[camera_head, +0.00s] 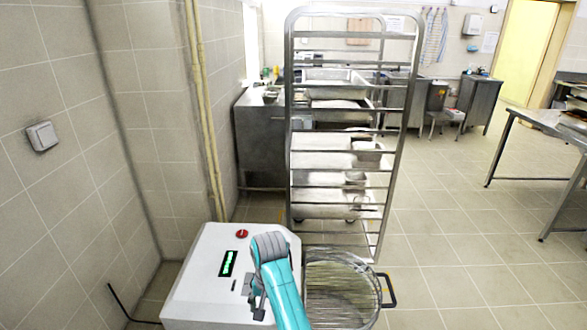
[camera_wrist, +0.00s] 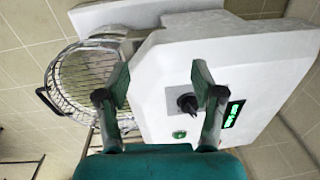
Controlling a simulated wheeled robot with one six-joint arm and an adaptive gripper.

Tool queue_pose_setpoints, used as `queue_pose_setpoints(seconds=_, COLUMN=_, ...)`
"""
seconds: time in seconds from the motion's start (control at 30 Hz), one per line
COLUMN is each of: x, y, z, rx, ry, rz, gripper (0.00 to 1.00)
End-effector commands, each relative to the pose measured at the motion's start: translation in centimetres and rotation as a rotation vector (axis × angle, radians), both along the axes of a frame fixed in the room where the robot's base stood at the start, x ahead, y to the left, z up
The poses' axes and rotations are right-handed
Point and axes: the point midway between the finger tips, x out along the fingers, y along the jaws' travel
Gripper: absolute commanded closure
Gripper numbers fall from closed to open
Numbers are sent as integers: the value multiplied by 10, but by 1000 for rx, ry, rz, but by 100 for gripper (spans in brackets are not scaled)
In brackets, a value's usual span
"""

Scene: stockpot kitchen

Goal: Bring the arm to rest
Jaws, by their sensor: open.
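My gripper (camera_wrist: 160,85) shows in the wrist view with its two dark green fingers spread apart and nothing between them. Behind the fingers is the face of a white machine (camera_wrist: 255,65) with a black knob (camera_wrist: 187,103). My teal arm (camera_head: 283,290) shows at the bottom of the head view, in front of the white machine (camera_head: 200,275). The fingertips cannot be made out clearly there. Whether the fingers touch the machine cannot be told.
A round wire guard (camera_head: 340,280) with a black handle (camera_head: 388,290) adjoins the machine. A tall metal rack (camera_head: 297,190) stands behind it. Tiled wall and pipes (camera_head: 205,110) are on the left. A steel table (camera_head: 530,118) stands at right; the floor between is open.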

Motion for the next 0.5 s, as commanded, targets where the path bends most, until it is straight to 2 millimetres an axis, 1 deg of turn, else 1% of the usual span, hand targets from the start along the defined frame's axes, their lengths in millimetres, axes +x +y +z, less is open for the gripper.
queue_pose_setpoints(seconds=0.27, x=-6, y=-9, z=-21, rx=9, ry=-27, rz=-2, gripper=33)
queue_pose_setpoints(seconds=0.37, x=-9, y=-13, z=-32, rx=14, ry=-41, rz=-3, gripper=33)
queue_pose_setpoints(seconds=0.5, x=-15, y=-22, z=-51, rx=22, ry=-68, rz=-3, gripper=33)
